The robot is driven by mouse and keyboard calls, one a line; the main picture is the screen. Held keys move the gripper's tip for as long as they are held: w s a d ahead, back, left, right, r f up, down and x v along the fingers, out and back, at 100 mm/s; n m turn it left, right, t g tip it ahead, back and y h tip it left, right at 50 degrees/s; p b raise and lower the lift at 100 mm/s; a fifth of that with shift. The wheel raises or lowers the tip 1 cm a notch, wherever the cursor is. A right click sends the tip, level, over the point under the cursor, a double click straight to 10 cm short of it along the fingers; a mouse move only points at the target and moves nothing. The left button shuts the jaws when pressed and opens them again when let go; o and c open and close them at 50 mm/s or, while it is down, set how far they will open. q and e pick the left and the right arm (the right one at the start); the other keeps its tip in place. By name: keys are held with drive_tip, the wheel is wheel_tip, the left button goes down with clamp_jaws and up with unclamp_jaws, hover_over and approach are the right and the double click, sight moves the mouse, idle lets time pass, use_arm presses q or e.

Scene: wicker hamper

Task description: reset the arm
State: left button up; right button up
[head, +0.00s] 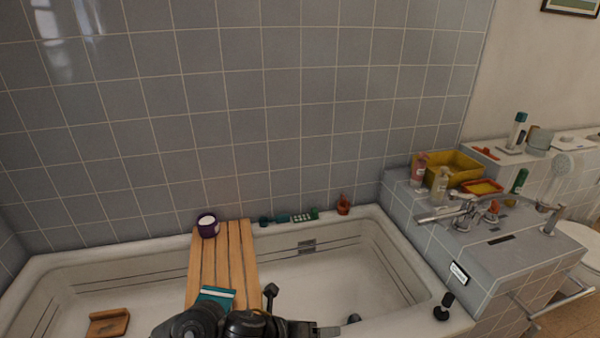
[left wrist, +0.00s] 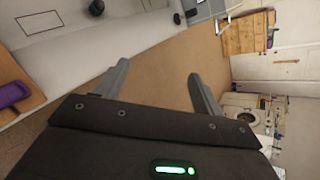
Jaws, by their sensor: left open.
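My left arm comes in at the bottom of the head view, low over the front of the bathtub. My left gripper (head: 322,329) is at the bottom edge there, partly cut off. In the left wrist view the two fingers of the left gripper (left wrist: 158,70) are spread apart with nothing between them, and brown floor shows past them. My right gripper is in neither view. I cannot make out a wicker hamper for certain.
Bottles and a yellow tray (head: 452,168) stand on the tiled ledge at right. A white washing machine (left wrist: 243,112) and open floor (left wrist: 150,75) show in the left wrist view.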

use_arm(q)
drive_tip(key=s+a+f+m+y, duration=0.3)
drive_tip(key=s+a+m, duration=0.5)
drive_tip(key=m, duration=0.4)
drive_tip(key=s+a+f+m+g+y, duration=0.1)
drive_tip(key=s+a+f+m+y, duration=0.2)
drive_tip(key=s+a+m, duration=0.55)
drive_tip(key=s+a+f+m+y, duration=0.35)
drive_tip(key=a+m, duration=0.75)
drive_tip(key=m, duration=0.4)
drive_tip(key=s+f+g, duration=0.2)
drive_tip(key=s+f, duration=0.1)
drive_tip(key=f, duration=2.5)
drive_tip(key=s+a+f+g, duration=0.1)
drive_tip(key=s+a+f, duration=0.2)
drive_tip(key=s+f, duration=1)
drive_tip(key=s, duration=0.2)
drive_tip(key=shift+s+a+f, duration=0.15)
drive_tip(key=shift+s+f, duration=0.2)
drive_tip(key=shift+s, duration=0.05)
